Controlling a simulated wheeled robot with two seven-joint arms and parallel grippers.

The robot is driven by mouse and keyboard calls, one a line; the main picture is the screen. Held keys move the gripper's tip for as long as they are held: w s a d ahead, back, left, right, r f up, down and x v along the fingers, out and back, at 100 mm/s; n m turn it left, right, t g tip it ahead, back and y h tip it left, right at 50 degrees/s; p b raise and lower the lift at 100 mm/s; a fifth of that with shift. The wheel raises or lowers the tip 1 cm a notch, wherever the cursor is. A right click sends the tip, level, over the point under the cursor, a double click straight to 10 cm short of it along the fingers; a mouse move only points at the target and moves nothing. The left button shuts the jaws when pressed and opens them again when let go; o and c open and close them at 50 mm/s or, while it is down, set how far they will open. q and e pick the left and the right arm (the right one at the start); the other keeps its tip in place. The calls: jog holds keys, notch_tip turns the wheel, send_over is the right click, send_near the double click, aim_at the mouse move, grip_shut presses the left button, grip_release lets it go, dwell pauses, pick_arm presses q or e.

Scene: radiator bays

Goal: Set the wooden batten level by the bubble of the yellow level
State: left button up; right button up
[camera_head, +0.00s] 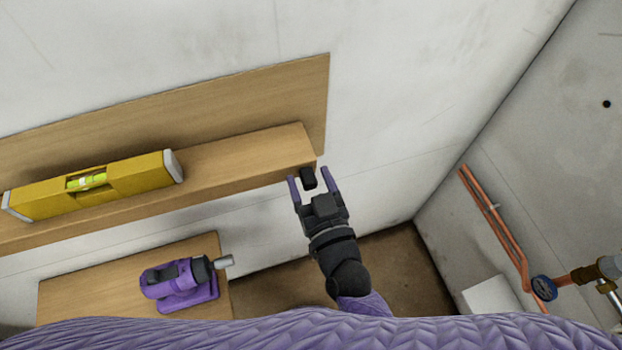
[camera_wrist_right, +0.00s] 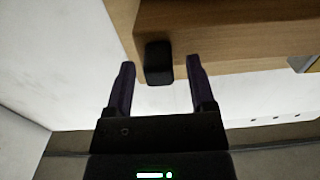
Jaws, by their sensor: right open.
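The wooden batten (camera_head: 245,160) runs along a wooden board on the wall and rises toward the right in the head view. Its right end shows in the wrist view (camera_wrist_right: 225,35). The yellow level (camera_head: 140,175) lies on the batten's left part. Its green-yellow vial (camera_head: 88,181) faces me, but the bubble is too small to place. A black grip block (camera_head: 307,179) is at the batten's right end. My right gripper (camera_head: 309,175) is open, its fingers on either side of that block. In the wrist view a gap shows beside the block (camera_wrist_right: 158,62). My left gripper is out of view.
The wooden board (camera_head: 200,97) is behind the batten. A purple and black tool (camera_head: 182,283) is on a wooden surface (camera_head: 85,293) below. The wall between batten and pipes is clear.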

grip_shut()
dwell(1.3)
